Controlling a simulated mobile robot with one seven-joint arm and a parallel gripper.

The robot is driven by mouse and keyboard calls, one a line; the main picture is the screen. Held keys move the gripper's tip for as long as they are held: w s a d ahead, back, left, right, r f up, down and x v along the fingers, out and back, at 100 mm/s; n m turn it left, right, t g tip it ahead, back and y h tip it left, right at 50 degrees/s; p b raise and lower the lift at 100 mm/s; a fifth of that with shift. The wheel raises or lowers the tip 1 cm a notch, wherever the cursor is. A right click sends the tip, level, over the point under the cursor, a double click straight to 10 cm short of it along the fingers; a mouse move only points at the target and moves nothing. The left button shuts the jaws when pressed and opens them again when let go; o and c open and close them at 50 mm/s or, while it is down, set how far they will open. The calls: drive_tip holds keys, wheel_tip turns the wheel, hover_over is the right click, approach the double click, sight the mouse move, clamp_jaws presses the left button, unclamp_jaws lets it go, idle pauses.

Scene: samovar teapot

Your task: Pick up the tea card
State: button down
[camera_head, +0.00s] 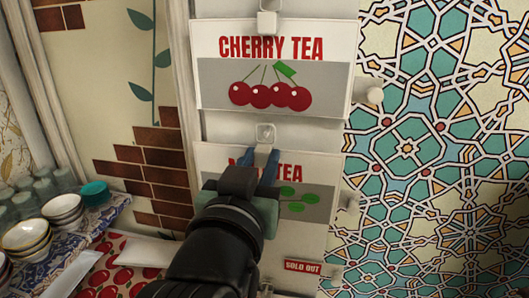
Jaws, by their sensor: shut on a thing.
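A tea card reading "CHERRY TEA" (270,65) hangs in the upper middle, with several red cherries on a grey band. Below it hangs a second tea card (325,205), whose title is partly hidden and ends in "TEA", with green leaves on grey. My gripper (266,160) is in front of this lower card at its top middle, just under a small clear hook. Its blue fingertips are shut on the lower card's top edge. My gripper and arm hide the card's left and middle parts.
A red "SOLD OUT" label (302,267) is at the lower right of the board. Stacked bowls (63,212) and a teal dish (94,191) stand on a shelf at left. A patterned tile wall (430,130) fills the right. Small pegs (374,95) stick out along the board's right edge.

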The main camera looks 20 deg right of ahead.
drive_tip(key=p+v, duration=1.3)
drive_tip(key=v, duration=0.1)
drive_tip(key=w+d+f+b, duration=0.2)
drive_tip(key=w+f+b, duration=0.1)
drive_tip(key=f+b, duration=0.55)
drive_tip(key=w+d+f+b, duration=0.2)
drive_tip(key=w+f+b, duration=0.2)
drive_tip(key=f+b, duration=0.45)
drive_tip(key=w+d+f+p, duration=0.1)
drive_tip(key=w+d+f, duration=0.2)
drive_tip(key=w+d, duration=0.2)
drive_tip(key=shift+w+d, duration=0.2)
drive_tip(key=shift+w, duration=0.75)
drive_tip(key=shift+f, duration=0.1)
